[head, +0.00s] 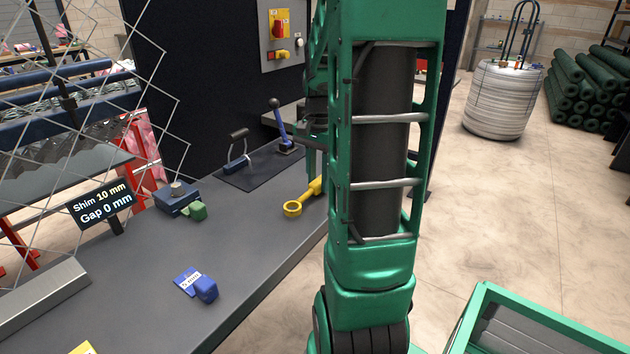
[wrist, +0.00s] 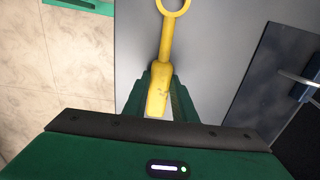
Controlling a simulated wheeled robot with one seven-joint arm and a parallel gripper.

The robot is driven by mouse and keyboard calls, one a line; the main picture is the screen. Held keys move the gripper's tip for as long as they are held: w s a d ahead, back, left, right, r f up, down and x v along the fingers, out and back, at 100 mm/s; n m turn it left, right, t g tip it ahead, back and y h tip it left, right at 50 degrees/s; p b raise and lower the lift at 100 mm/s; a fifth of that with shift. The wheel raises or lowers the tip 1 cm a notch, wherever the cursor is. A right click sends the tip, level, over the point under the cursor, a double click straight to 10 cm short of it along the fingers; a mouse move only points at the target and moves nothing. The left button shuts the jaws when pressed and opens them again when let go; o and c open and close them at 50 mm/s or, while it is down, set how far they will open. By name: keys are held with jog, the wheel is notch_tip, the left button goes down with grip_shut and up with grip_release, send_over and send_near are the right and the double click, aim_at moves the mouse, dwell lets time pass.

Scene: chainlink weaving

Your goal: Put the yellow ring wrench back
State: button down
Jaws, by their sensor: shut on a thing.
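The yellow ring wrench (head: 292,208) shows at the right edge of the grey bench, its ring end toward the bench middle. In the wrist view the wrench (wrist: 166,48) points away from me, ring at the top edge. My green gripper (wrist: 160,98) is shut on its handle, with one finger on each side. In the head view my own arm hides most of the gripper and the handle's end. I cannot tell whether the wrench touches the bench or hangs just above it.
A green crate (head: 475,312) is on the floor, lower right.

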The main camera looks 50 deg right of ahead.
aim_at(319, 182)
jog(key=shift+f, duration=0.35)
jog(key=c, duration=1.5)
grip_release()
jog(key=shift+o, duration=0.2)
notch_tip(319, 182, up, 10)
jog(key=r, duration=0.1)
jog(key=s+a+f+n, duration=0.4)
jog(key=s+a+n, duration=0.1)
jog(key=s+a, duration=0.2)
jog(key=s+a+f+n, duration=0.5)
jog(key=s+a, duration=0.1)
jog(key=a, duration=0.3)
jog(key=shift+s+a+f+n, duration=0.15)
jog(key=shift+s+a+n, duration=0.2)
jog(key=shift+a+n, duration=0.05)
